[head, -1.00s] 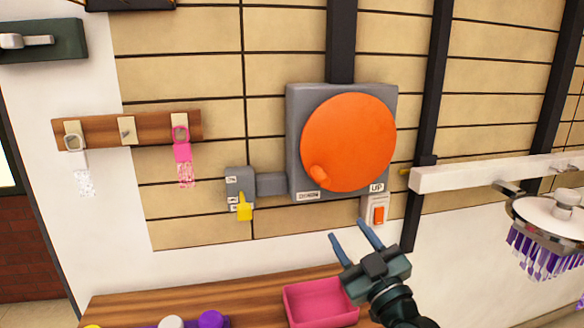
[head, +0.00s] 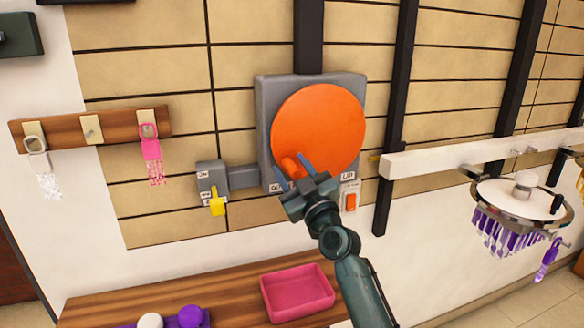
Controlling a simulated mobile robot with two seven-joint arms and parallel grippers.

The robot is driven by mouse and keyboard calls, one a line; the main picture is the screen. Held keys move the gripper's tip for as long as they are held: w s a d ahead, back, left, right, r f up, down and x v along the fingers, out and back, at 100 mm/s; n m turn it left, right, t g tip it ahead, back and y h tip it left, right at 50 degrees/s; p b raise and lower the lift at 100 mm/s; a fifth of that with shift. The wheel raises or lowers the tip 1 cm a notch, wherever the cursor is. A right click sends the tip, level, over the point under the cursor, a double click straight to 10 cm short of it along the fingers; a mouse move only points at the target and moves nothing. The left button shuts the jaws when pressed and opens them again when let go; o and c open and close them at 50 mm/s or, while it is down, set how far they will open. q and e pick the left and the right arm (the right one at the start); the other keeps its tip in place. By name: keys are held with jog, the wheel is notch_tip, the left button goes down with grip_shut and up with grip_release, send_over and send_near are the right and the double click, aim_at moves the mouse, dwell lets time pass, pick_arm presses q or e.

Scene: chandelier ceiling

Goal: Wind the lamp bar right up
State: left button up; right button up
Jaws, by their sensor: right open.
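The large orange disc wheel (head: 325,125) is mounted on a grey wall box (head: 267,100). Its orange knob (head: 291,167) sticks out at the lower left of the disc. My right gripper (head: 291,168) is open, with its two blue fingers on either side of the knob in the picture; I cannot tell whether they touch it. An "UP" label (head: 348,176) is at the box's lower right, and the label at lower left is partly hidden by my gripper. The white lamp bar (head: 470,153) runs along the right, with a round chandelier (head: 518,198) with purple pendants below it. My left gripper is not in view.
A grey switch box with a yellow lever (head: 217,206) is left of the wheel box. A wooden rack (head: 70,130) holds tagged pendants. A pink tray (head: 298,293) stands on the wooden bench (head: 235,288) below.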

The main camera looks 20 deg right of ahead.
jog(key=shift+w, duration=0.1)
grip_shut()
dwell(0.5)
